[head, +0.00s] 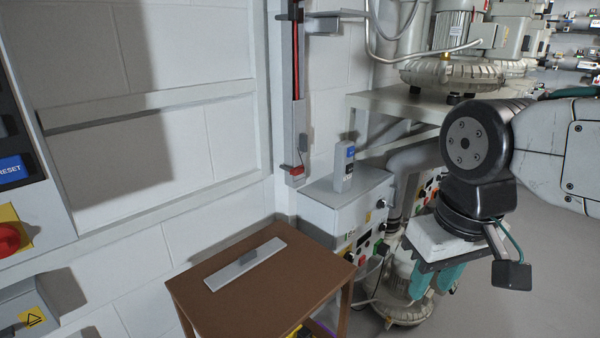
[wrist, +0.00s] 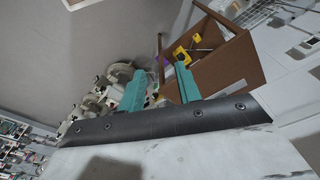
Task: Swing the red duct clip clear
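The red duct clip (head: 297,170) is a small red piece low on the narrow grey vertical duct (head: 300,130) on the white wall. It appears to lie across the duct's front; its exact position is hard to tell at this size. Above, the duct is open and shows a red line inside. My gripper (head: 433,281) hangs at the right with its teal fingers pointing down, well apart from the clip. In the wrist view my gripper (wrist: 160,75) has its fingers spread with nothing between them. The clip cannot be made out in the wrist view.
A brown table (head: 190,285) stands below the duct, with a flat grey strip (head: 245,264) on it. A grey control box (head: 340,212) carries an upright handheld device (head: 344,167). Blowers (head: 455,72) stand on a bench at the right. Yellow items (wrist: 180,54) show beneath the table.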

